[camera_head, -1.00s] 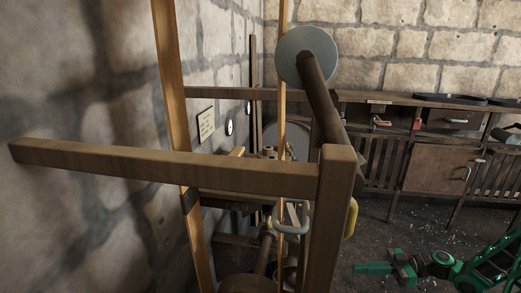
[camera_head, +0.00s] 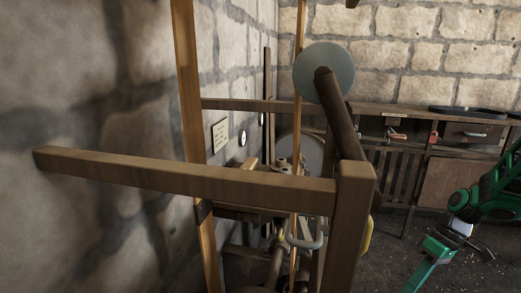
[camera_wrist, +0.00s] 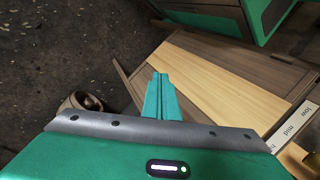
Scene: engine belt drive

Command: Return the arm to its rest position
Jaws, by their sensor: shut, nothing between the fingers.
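My green arm (camera_head: 490,200) is at the right side of the head view, folded and bent downward. My gripper (camera_head: 420,280) hangs at its lower end, pointing down and to the left in front of the dark floor. In the wrist view my gripper (camera_wrist: 160,78) shows its two green fingers pressed together, with nothing between them. It is apart from the wooden frame (camera_head: 190,178) of the belt drive, which stands to its left.
A grey disc (camera_head: 324,70) sits on a dark shaft above the frame. A workbench (camera_head: 455,182) with drawers runs along the back wall. The wrist view shows a wooden panel (camera_wrist: 225,85) and a label reading low and mid (camera_wrist: 292,126). Open floor (camera_head: 400,240) lies between frame and arm.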

